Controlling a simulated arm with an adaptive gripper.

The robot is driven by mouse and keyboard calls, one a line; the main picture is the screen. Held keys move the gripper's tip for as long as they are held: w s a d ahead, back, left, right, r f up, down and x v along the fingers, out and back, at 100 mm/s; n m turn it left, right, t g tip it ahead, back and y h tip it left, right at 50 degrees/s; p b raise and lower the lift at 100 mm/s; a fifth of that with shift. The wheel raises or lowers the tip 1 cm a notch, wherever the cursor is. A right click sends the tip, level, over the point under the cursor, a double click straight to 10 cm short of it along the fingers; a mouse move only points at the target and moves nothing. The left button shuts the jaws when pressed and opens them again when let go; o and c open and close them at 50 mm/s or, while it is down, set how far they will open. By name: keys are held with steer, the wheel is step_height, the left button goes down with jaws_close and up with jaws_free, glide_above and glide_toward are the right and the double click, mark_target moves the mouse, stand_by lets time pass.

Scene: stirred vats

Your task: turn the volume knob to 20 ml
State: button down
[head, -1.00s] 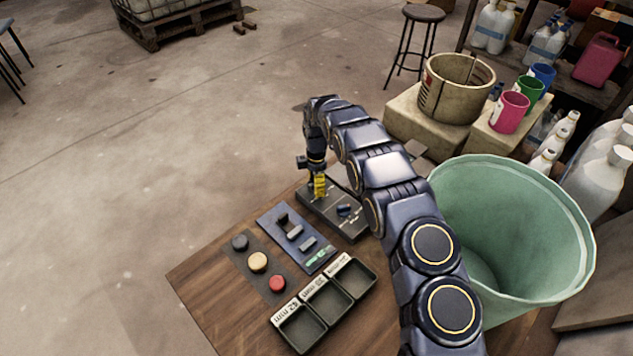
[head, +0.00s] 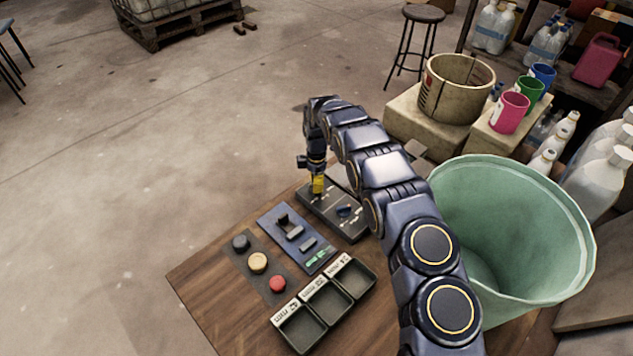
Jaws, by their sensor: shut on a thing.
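A dark panel (head: 350,229) with pale markings lies at the far end of the wooden table. One dark blue knob (head: 344,211) shows on it, apart from my gripper. My gripper (head: 317,190), with yellow fingers, points down over the panel's left part. It is shut on a volume knob there, which the fingers hide. The knob's setting and the scale marks are too small to read.
Left of the panel lies a blue slider plate (head: 268,224) with a green display. Black, yellow and red buttons (head: 277,283) and labelled trays (head: 368,289) are nearer. A large green vat (head: 520,180) stands right of my arm.

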steer(key=m, duration=0.5)
steer(key=shift+f+m, duration=0.1)
steer(key=shift+m, duration=0.3)
steer(key=m, duration=0.5)
steer(key=shift+s, duration=0.1)
stand_by(0.3)
steer(key=c, duration=1)
jaws_free()
steer(key=shift+c, duration=0.2)
